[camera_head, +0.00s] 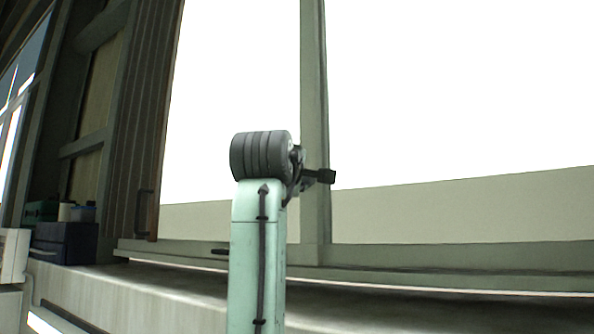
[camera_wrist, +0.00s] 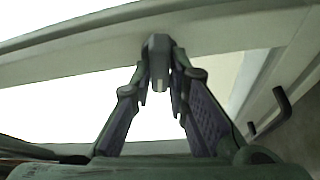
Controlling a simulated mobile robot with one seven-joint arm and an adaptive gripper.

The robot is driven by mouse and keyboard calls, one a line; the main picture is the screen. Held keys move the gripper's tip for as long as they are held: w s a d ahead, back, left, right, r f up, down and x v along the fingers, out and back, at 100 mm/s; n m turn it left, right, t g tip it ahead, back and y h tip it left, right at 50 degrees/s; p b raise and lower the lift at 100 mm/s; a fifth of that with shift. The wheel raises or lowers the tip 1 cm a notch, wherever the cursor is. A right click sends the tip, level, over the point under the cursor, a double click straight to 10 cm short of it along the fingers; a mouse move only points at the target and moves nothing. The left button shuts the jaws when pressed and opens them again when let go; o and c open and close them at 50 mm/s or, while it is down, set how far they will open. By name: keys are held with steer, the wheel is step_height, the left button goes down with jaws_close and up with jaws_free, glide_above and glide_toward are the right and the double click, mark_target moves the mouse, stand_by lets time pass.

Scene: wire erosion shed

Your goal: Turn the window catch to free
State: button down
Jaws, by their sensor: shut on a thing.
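The window catch (camera_wrist: 158,55) is a small grey piece on the pale window bar, in the middle of the wrist view. My gripper (camera_wrist: 161,78) has a finger on each side of it and is shut on it. The catch's narrow end points down the picture between the fingertips. In the head view my gripper (camera_head: 308,177) is at the upright window bar (camera_head: 314,90), partly hidden behind my arm. I cannot clearly tell the catch from the dark finger parts there.
A black handle (camera_wrist: 270,112) sits on the frame right of my gripper in the wrist view. The sill (camera_head: 160,293) runs below the window. A dark blue box (camera_head: 65,243) with small items stands at the left. A dark slatted shutter (camera_head: 145,120) stands left of the pane.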

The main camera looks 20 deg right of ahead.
steer(key=shift+r+n+g+p, duration=0.1)
steer(key=shift+n+g+p, duration=0.45)
steer(key=shift+n, duration=0.55)
steer(key=shift+t+y, duration=0.25)
steer(key=shift+y, duration=0.05)
steer(key=c, duration=1.6)
jaws_free()
steer(key=shift+o, duration=0.2)
steer(key=v, duration=1.2)
steer(key=shift+w+a, duration=0.1)
